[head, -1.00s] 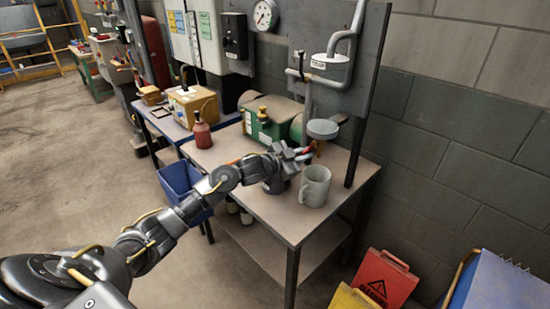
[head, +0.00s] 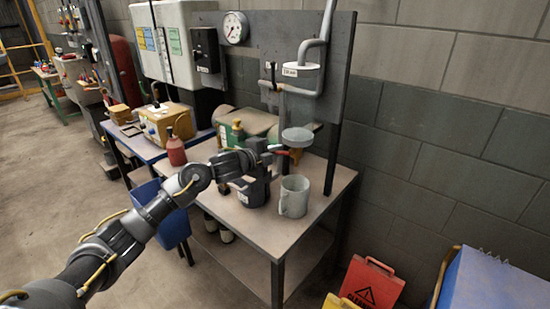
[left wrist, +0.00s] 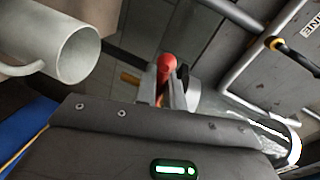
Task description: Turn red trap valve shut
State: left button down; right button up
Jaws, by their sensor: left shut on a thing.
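A red valve lever (head: 281,153) shows beside the pipe and grey cup (head: 297,136), above the bench. My left gripper (head: 268,148) reaches in from the left and is shut on the lever. In the left wrist view the red lever end (left wrist: 167,64) stands between the fingers; the fingers hide its lower part. I cannot tell the valve's exact angle. My right gripper is out of view.
A pale mug (head: 294,196) stands on the bench (head: 262,232) just below and right of the gripper. A dark container (head: 252,190) is beneath the wrist. A red bottle (head: 176,151) and green box (head: 232,135) stand farther left. A red warning sign (head: 371,286) is on the floor.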

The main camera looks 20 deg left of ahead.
pick_arm(q)
jog(key=shift+r+m, duration=0.4)
jog(key=shift+m, duration=0.4)
jog(key=shift+y+b, duration=0.3)
jog(key=c, duration=1.6)
grip_release()
jog(key=shift+o, duration=0.2)
jog(key=b+v, duration=0.1)
jog(key=v, duration=1)
jog(key=shift+w+f, duration=0.1)
